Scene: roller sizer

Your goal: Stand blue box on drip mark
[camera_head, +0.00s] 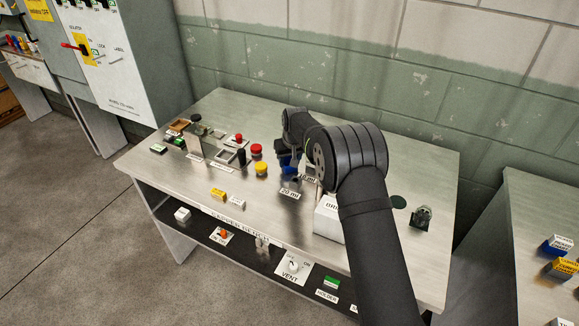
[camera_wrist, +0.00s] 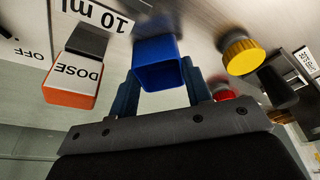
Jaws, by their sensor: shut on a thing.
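The blue box (camera_wrist: 157,50) is between the two fingers of my gripper (camera_wrist: 160,84) in the wrist view, with its open-looking end toward the camera. My gripper is shut on it. In the head view, blue shows at the gripper (camera_head: 289,161), over the middle of the bench by the "20 ml" label; my arm hides part of this area. I cannot tell whether the box touches the bench. A dark green round spot (camera_head: 398,201) lies flat on the bench right of my arm; it may be the drip mark. It looks bare.
An orange and white "DOSE" block (camera_wrist: 72,80) and a yellow knob (camera_wrist: 239,54) flank the box in the wrist view. Red and yellow knobs (camera_head: 261,168) stand left of my gripper.

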